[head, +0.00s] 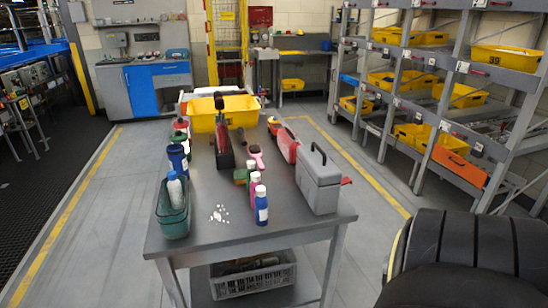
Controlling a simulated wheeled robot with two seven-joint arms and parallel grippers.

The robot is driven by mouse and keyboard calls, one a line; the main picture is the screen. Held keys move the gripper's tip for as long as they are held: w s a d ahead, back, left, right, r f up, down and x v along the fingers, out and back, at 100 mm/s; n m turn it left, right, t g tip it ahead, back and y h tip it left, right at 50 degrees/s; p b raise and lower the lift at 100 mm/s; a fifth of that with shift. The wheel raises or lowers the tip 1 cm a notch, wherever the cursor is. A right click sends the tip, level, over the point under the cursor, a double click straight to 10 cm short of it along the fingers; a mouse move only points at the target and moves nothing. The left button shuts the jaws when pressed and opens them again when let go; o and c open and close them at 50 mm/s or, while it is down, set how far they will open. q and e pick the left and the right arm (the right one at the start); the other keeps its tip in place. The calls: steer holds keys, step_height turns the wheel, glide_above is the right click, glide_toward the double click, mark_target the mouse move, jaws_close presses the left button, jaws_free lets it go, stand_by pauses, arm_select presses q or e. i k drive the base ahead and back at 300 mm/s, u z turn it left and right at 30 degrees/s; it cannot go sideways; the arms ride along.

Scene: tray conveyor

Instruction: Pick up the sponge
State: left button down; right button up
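A small green and brown block that looks like the sponge (240,176) lies near the middle of the grey table (205,232). It is beside the small bottles and partly hidden by them, and it is too small to make out fully. Neither my left nor my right gripper is in view.
Several bottles, including a blue one (262,208), stand right of the sponge. A grey toolbox (319,182) stands on the right, a green bin (173,222) at front left, a yellow bin (236,107) at back. White bits (219,213) lie in front.

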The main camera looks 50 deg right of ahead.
mark_target(239, 176)
steer(key=z, duration=1.55)
